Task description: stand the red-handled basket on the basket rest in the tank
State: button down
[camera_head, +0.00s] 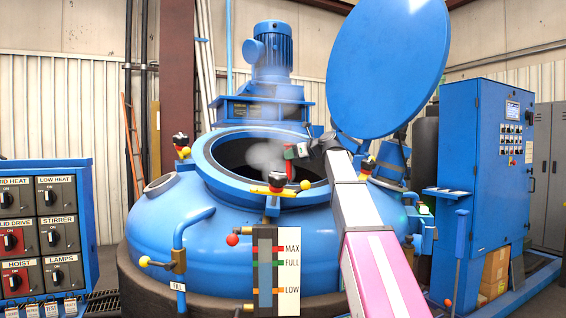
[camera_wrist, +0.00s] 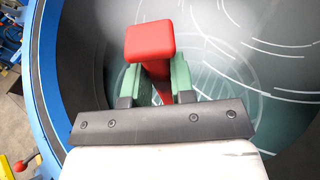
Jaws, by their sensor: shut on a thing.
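My gripper (camera_head: 300,149) reaches over the rim of the open tank (camera_head: 212,165), its green fingers shut on the red handle (camera_head: 289,153) of the basket. In the wrist view the handle (camera_wrist: 150,42) stands up between the two green fingers of my gripper (camera_wrist: 156,76). Only faint curved lines show below the fingers, so I cannot make out the basket's body clearly. The tank's interior (camera_wrist: 225,50) is dark grey with pale arcs. I cannot make out the basket rest in either view.
The tank's round blue lid (camera_head: 385,65) stands raised at the right of the opening. A motor (camera_head: 272,52) stands behind. Pale vapour (camera_head: 264,156) hangs in the opening. A switch panel (camera_head: 40,225) is at left.

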jog(key=shift+f, duration=0.4)
dwell(0.3)
jog(key=shift+c, duration=1.4)
grip_release()
jog(key=shift+f, duration=0.1)
jog(key=shift+d, duration=0.1)
jog(key=v, duration=1.1)
